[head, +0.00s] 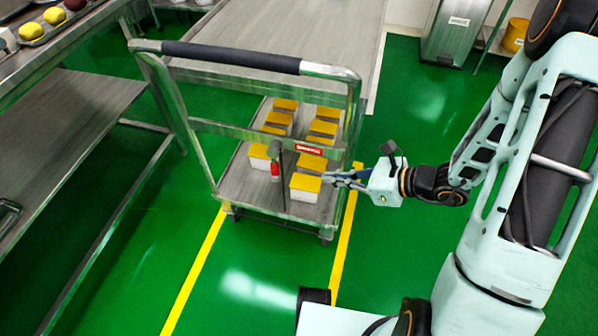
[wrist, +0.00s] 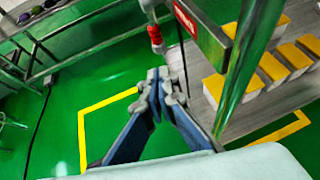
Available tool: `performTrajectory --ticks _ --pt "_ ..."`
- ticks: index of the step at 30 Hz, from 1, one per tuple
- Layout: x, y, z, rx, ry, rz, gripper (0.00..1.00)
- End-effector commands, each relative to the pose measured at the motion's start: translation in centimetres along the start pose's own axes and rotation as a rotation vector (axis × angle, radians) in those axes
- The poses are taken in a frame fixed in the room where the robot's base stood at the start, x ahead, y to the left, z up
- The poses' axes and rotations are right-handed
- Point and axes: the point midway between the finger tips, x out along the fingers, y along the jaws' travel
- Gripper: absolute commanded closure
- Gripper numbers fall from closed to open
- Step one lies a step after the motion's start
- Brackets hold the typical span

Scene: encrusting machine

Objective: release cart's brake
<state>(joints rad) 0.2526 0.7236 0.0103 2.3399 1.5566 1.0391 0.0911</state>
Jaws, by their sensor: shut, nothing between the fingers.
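The cart (head: 232,188) stands on the green floor between yellow lines, with a black-gripped push handle (head: 230,56) at its near end. A brake lever with a red grip (head: 275,168) hangs below the cart's crossbar, beside a red label (head: 308,149). In the wrist view the red grip (wrist: 155,34) is just beyond the fingertips, with a visible gap. My gripper (head: 328,178) is to the right of the lever in the head view. Its fingers (wrist: 160,82) are closed together and empty.
Several white boxes with yellow lids (head: 306,183) sit on the cart's deck. A steel table (head: 75,105) with a lower shelf stands at left. A steel bench (head: 270,22) is behind the cart. Yellow floor lines (head: 195,272) flank the cart. Green floor in front is clear.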

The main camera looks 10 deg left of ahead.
Motion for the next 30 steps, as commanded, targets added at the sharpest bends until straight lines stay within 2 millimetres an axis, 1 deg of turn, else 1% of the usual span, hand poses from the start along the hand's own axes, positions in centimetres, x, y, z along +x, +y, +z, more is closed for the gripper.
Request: performTrajectory --ticks 5,12,16,18,24,30 --pt "2.4 0.2 -0.1 -0.003 -0.001 0.006 1.0" --pt "7.6 0.2 -0.3 -0.003 -0.001 0.007 1.0" --pt "10.2 0.2 -0.2 -0.004 0.0 0.006 1.0" --pt "11.1 0.1 0.6 -0.006 -0.002 0.004 1.0" --pt "12.9 0.1 1.7 -0.003 0.0 0.003 1.0" --pt "13.3 0.1 2.0 -0.001 0.0 0.001 1.0"
